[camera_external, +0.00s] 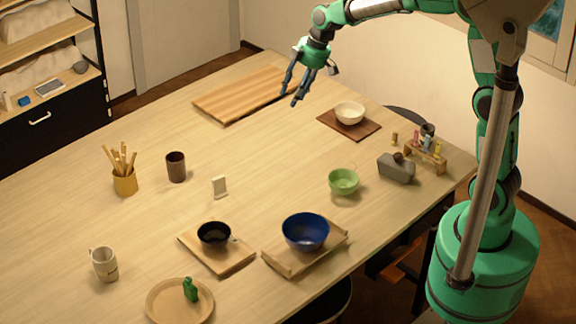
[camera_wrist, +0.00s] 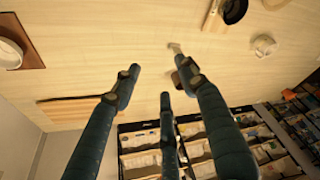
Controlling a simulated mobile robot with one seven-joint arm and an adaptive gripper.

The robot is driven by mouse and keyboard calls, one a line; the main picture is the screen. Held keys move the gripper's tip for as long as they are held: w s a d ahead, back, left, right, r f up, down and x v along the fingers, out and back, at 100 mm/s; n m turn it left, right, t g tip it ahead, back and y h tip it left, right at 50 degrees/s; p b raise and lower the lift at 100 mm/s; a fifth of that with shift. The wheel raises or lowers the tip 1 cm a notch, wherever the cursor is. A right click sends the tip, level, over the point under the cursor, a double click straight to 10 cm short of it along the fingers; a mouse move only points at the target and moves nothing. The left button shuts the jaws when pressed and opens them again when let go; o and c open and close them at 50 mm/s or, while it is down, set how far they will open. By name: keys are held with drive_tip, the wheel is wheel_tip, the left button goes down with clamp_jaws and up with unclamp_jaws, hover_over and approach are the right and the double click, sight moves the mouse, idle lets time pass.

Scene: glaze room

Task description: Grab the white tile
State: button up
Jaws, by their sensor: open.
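A small pale white tile (camera_external: 219,187) stands upright on the wooden table, right of and in front of a dark brown cup (camera_external: 176,167). In the wrist view a small pale piece that looks like the tile (camera_wrist: 175,48) is beyond the fingertips, partly near the brown cup, which a finger partly covers. My gripper (camera_external: 296,90) is open and empty, raised above the table near the striped wooden board, well to the upper right of the tile. Its dark fingers (camera_wrist: 160,76) are spread apart in the wrist view and touch nothing.
Striped board (camera_external: 240,95) and white bowl (camera_external: 349,113) are at the back. A brush pot (camera_external: 124,182) stands left of the brown cup. Green bowl (camera_external: 343,181), black bowl (camera_external: 214,233), blue bowl (camera_external: 306,232) and mug (camera_external: 104,264) surround the tile at a distance. Table between gripper and tile is clear.

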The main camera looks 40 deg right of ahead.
drive_tip(key=w+a+f+n+p, duration=0.3)
drive_tip(key=w+a+f, duration=0.4)
drive_tip(key=w+f, duration=0.3)
drive_tip(key=n+g+y+p, duration=0.2)
drive_tip(key=n+p, duration=0.1)
drive_tip(key=p, duration=0.1)
approach(218, 182)
drive_tip(key=d+r, duration=0.1)
drive_tip(key=w+r, duration=0.1)
drive_tip(key=shift+w+d+r, duration=0.1)
drive_tip(key=shift+d+r, duration=0.2)
drive_tip(key=shift+d, duration=0.1)
drive_tip(key=shift+f, duration=0.1)
drive_tip(key=shift+h, duration=0.3)
drive_tip(key=shift+p+x, duration=0.4)
drive_tip(key=shift+x, duration=3.8)
drive_tip(key=shift+a+f, duration=0.1)
drive_tip(key=shift+p+x, duration=0.8)
drive_tip(key=shift+x, duration=1.65)
drive_tip(key=shift+c, duration=0.5)
